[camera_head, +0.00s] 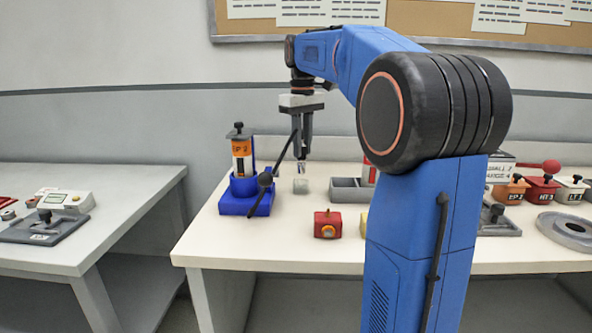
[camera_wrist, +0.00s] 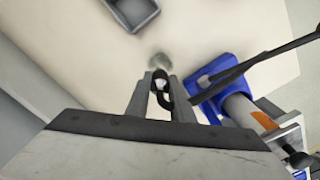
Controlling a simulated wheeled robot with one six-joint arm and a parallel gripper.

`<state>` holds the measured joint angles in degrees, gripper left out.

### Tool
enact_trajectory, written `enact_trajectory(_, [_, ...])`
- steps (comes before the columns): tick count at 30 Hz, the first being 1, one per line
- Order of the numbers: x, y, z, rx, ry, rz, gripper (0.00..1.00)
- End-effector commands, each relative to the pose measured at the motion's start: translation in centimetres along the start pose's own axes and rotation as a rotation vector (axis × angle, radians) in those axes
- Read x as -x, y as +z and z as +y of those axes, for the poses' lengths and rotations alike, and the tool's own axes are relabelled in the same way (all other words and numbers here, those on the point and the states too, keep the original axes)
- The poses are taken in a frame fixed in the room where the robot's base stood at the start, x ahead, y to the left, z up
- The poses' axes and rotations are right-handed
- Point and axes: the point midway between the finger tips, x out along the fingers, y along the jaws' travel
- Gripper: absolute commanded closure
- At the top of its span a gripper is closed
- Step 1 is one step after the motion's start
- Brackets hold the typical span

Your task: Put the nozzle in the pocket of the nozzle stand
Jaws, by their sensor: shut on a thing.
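My gripper (camera_head: 301,160) points down over the table and is shut on a small dark and metallic piece, apparently the nozzle (camera_head: 301,168). In the wrist view the nozzle (camera_wrist: 161,84) shows between the fingers as a dark looped shape with a light middle. A small pale grey-green block (camera_head: 300,186), perhaps the nozzle stand, sits on the table just below the fingertips. It shows blurred beyond the fingertips in the wrist view (camera_wrist: 160,62). The nozzle looks above the block and apart from it; I cannot make out a pocket.
A blue holder (camera_head: 234,206) with an orange-labelled cylinder (camera_head: 241,148) and a black lever (camera_head: 283,150) stands left of my gripper, the lever close by. A grey bin (camera_head: 350,190) is right, a red block (camera_head: 327,224) in front. Several labelled red and orange containers stand far right.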

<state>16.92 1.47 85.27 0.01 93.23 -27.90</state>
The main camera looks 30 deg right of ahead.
Motion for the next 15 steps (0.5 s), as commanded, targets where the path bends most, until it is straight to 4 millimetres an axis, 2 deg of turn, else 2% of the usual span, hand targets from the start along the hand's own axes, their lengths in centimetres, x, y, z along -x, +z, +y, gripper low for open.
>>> enact_trajectory(3, [-1.3,0.1,0.0,-0.001,0.000,0.000,1.00])
enact_trajectory(10, [-2.8,0.1,0.0,-0.001,0.000,-0.001,1.00])
enact_trajectory(15, [-5.1,0.1,0.0,-0.001,-0.001,-0.001,1.00])
